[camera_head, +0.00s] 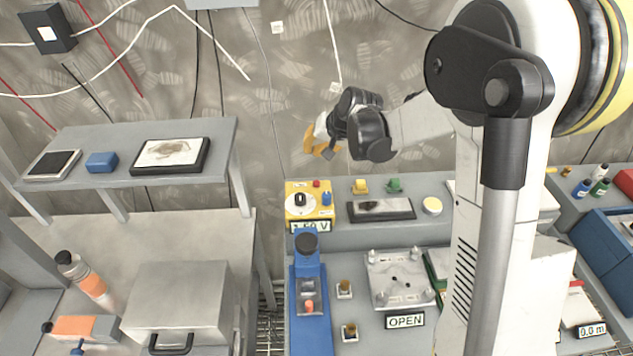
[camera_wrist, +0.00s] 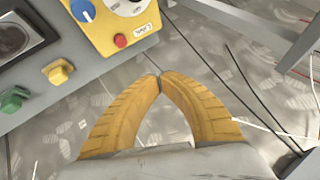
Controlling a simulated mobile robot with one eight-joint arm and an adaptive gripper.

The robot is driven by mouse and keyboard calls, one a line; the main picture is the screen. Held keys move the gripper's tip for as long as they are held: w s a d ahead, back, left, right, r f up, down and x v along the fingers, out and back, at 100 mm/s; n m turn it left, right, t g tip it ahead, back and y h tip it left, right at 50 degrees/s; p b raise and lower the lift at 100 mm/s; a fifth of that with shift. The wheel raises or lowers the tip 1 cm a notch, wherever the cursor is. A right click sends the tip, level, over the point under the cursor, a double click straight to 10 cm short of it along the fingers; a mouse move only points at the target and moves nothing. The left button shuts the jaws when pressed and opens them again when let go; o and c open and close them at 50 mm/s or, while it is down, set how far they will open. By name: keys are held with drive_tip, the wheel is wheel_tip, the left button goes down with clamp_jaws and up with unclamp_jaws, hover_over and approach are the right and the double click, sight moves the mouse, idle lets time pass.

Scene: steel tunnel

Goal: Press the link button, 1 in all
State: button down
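No control in view carries a readable "link" label, so I cannot tell which one is the link button. A yellow box (camera_head: 297,212) on the bench has a red button (camera_head: 316,184), a blue knob (camera_head: 326,198), a dial (camera_head: 299,200) and a voltage display. In the wrist view the red button (camera_wrist: 121,40) lies above and left of my fingertips, apart from them. A yellow button-like block (camera_head: 361,186) and a green one (camera_head: 394,185) sit on the raised panel. My gripper (camera_head: 314,146) hangs above and behind the box. Its yellow fingertips (camera_wrist: 160,77) meet, with nothing between them.
A blue device (camera_head: 309,270) stands in front of the yellow box. A metal plate (camera_head: 398,278) with a display reading OPEN (camera_head: 405,321) is to its right. A shelf (camera_head: 112,150) and a grey box (camera_head: 178,300) stand left. Cables hang on the wall.

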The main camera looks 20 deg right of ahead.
sight(313, 184)
drive_tip(key=shift+f+b, duration=3)
drive_tip(key=shift+f, duration=1.3)
drive_tip(key=shift+f, duration=0.1)
drive_tip(key=shift+f+b, duration=0.3)
drive_tip(key=shift+b, duration=0.1)
drive_tip(key=shift+f+b, duration=0.4)
drive_tip(key=shift+f, duration=0.05)
drive_tip(key=shift+r, duration=0.15)
drive_tip(key=shift+r+p, duration=0.55)
drive_tip(key=shift+r, duration=0.2)
wheel_tip(313, 184, up, 5)
drive_tip(key=p, duration=0.3)
